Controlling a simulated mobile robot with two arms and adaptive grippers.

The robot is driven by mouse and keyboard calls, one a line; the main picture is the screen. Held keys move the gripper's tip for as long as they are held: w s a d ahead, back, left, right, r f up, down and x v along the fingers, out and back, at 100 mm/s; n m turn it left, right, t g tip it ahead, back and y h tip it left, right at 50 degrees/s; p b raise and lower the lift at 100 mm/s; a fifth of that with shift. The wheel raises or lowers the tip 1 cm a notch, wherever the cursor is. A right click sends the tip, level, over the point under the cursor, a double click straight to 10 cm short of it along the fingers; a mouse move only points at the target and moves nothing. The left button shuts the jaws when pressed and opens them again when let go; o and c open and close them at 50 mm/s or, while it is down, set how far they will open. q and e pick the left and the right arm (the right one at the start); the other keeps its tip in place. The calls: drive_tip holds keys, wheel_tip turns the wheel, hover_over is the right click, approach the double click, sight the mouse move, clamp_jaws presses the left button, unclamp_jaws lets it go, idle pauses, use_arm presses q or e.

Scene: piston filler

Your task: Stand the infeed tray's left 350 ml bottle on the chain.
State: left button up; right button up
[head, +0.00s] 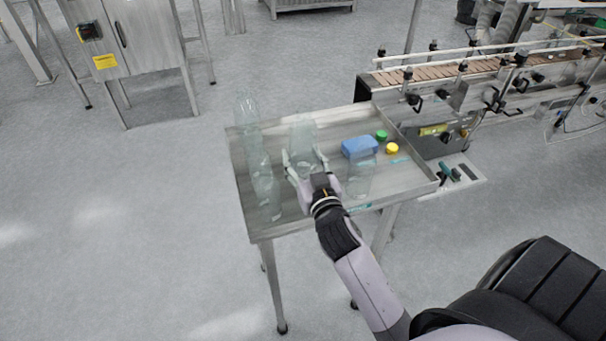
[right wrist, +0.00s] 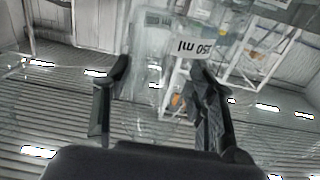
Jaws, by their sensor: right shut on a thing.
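The infeed tray (head: 236,160) holds several clear, see-through bottles. My right gripper (head: 304,161) is shut on a clear bottle (head: 303,130) in the middle of the tray, one finger on each side. In the right wrist view, the gripper (right wrist: 160,76) has this bottle (right wrist: 150,50) between its fingers, with an upside-down label ending in "50 ml". Whether its base touches the tray is unclear. Other clear bottles stand at the tray's left (head: 246,106), nearer left (head: 263,180) and right (head: 359,178). The brown slatted chain (head: 440,71) is at the upper right. My left gripper is out of view.
A blue block (head: 359,147), a green cap (head: 381,135) and a yellow cap (head: 392,148) lie on the tray's right part. Guide rails and clamps (head: 462,95) line the conveyor. A steel cabinet (head: 135,50) stands at the back left.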

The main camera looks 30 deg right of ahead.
drive_tip(key=shift+f+b, duration=0.4)
drive_tip(key=shift+f, duration=1.9)
drive_tip(key=shift+f, duration=0.15)
drive_tip(key=o, duration=1.1)
